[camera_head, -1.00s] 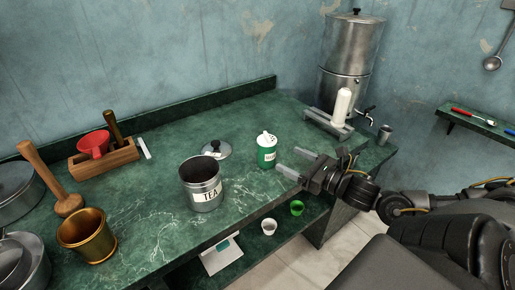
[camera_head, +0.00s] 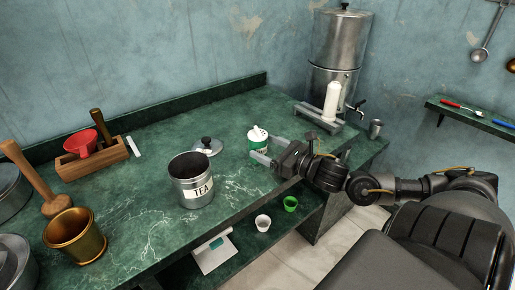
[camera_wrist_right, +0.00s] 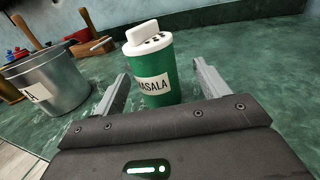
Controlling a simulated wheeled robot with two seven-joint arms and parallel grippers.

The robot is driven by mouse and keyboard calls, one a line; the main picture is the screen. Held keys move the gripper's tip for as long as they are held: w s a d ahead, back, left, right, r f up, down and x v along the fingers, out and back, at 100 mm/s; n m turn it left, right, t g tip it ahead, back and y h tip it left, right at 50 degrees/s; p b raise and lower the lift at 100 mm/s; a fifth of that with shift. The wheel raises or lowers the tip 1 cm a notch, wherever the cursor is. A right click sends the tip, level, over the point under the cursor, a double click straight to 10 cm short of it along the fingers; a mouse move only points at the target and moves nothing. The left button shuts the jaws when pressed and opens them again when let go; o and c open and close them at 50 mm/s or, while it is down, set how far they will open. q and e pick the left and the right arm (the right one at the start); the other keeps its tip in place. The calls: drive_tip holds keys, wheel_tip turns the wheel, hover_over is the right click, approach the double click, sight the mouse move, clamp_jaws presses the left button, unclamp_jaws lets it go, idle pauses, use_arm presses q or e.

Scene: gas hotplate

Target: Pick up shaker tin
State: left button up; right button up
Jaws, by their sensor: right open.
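The shaker tin (camera_head: 257,141) is green with a white lid and stands upright on the green counter. The right wrist view shows the tin (camera_wrist_right: 158,76) with a pale label reading "MASALA". My right gripper (camera_head: 262,149) is open, low over the counter, with one finger on each side of the tin. In the right wrist view the tin stands between the two fingers (camera_wrist_right: 160,75), with visible gaps on both sides. In the head view the near finger hides part of the tin's lower body. My left gripper is out of view.
A steel dispenser (camera_head: 338,60) and a white cylinder on a stand (camera_head: 332,100) are at the back right. Cups (camera_head: 263,222) sit on the lower shelf.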

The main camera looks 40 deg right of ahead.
sight(253, 144)
drive_tip(key=shift+w, duration=0.15)
drive_tip(key=x, duration=0.4)
drive_tip(key=shift+a+f, duration=0.15)
drive_tip(key=shift+a, duration=0.15)
drive_tip(key=shift+w, duration=0.2)
drive_tip(key=shift+w+a+f, duration=0.1)
drive_tip(key=shift+w, duration=0.05)
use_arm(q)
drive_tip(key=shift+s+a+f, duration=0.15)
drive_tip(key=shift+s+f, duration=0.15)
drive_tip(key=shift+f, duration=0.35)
use_arm(e)
drive_tip(key=shift+c, duration=0.3)
